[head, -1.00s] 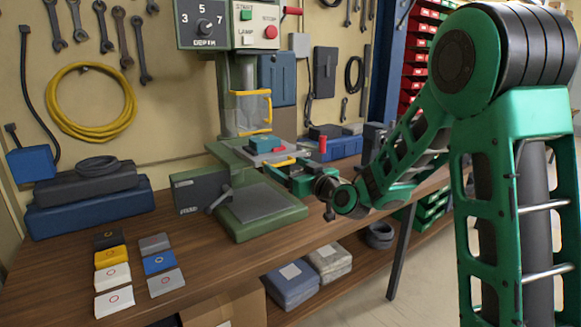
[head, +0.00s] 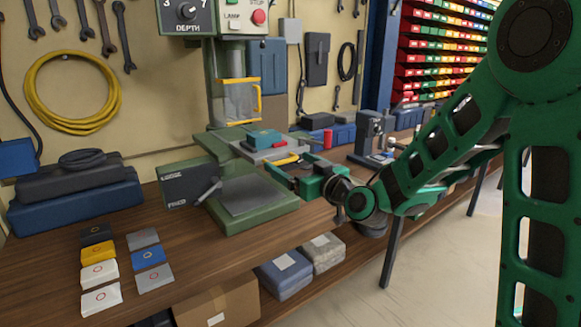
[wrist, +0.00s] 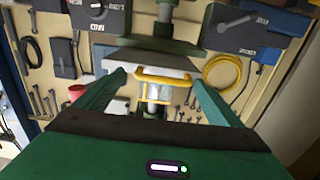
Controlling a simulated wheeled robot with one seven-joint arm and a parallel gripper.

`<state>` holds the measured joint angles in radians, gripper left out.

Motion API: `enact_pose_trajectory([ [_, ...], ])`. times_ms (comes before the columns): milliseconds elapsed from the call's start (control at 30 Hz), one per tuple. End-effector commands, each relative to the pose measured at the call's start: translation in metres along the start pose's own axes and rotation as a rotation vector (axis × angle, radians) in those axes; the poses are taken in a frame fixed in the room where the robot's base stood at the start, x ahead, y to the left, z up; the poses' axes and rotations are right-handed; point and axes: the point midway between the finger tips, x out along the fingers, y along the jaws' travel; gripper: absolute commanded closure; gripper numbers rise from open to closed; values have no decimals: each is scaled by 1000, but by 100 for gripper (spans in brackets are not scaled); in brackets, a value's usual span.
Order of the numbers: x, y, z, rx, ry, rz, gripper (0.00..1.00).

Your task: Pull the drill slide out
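The drill slide (head: 298,152) is a flat grey plate on the green drill press table, with a teal block (head: 264,138) on top. Its yellow handle (head: 286,160) faces my gripper (head: 295,173) and sits at the fingertips. The exact finger contact is hard to see. The slide projects from the table toward my arm.
The drill press base (head: 240,205) stands on the wooden bench (head: 190,285). A red cylinder (head: 327,139) and a grey machine (head: 368,130) stand to the right. Several coloured cards lie at the bench's left front. Open floor (head: 440,265) lies to the right.

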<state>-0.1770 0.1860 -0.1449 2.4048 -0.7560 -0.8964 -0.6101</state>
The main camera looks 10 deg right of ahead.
Motion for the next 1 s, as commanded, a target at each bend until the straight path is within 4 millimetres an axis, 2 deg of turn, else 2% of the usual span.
enact_pose_trajectory([
  [433,-4,-3,0,4,-1,-5,13],
  [567,-19,-2,0,5,-1,-3,13],
  [733,-52,0,1,6,-1,1,13],
  [1000,-56,0,2,5,-3,-2,13],
])
